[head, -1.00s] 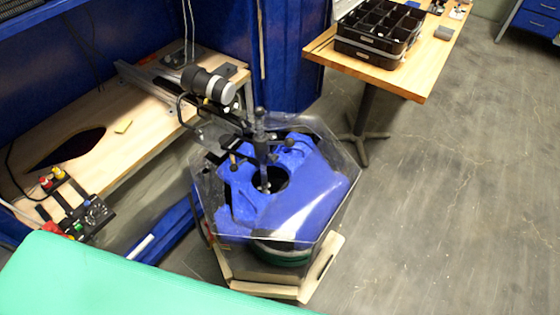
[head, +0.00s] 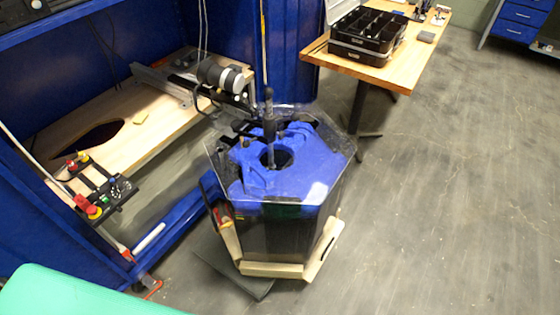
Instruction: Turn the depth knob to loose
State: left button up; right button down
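The thruster tank (head: 290,235) is a clear many-sided tank on the floor in the middle of the head view, with a blue body (head: 310,170) inside its top. An upright grey pole (head: 268,125) with a dark upper end goes down into the round opening of the blue body. A black clamp and rail assembly (head: 238,98) meets the pole above the tank's rim. The depth knob is too small to tell apart from the dark clamp parts, and its setting cannot be read. Neither of my grippers is in view.
A wooden bench (head: 120,150) stands left, with a control box (head: 97,188) at its front. A wooden table (head: 425,60) with a black compartment tray (head: 368,35) stands behind right. Pale bumpers (head: 270,270) surround the tank's foot. The floor at right is clear.

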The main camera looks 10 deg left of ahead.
aim_at(281, 135)
jog(key=k+u, duration=0.2)
jog(key=u, duration=0.15)
jog(key=k+j+u, duration=0.1)
jog(key=u, duration=0.25)
jog(key=k+j+u, duration=0.15)
jog(key=k+u, duration=0.2)
jog(key=i+l+u, duration=0.1)
jog(key=l+u, duration=0.15)
jog(key=u, duration=0.2)
jog(key=l+u, duration=0.6)
jog(key=u, duration=0.25)
jog(key=l, duration=0.8)
jog(key=k+l, duration=0.15)
jog(key=l, duration=1.5)
jog(key=k, duration=0.05)
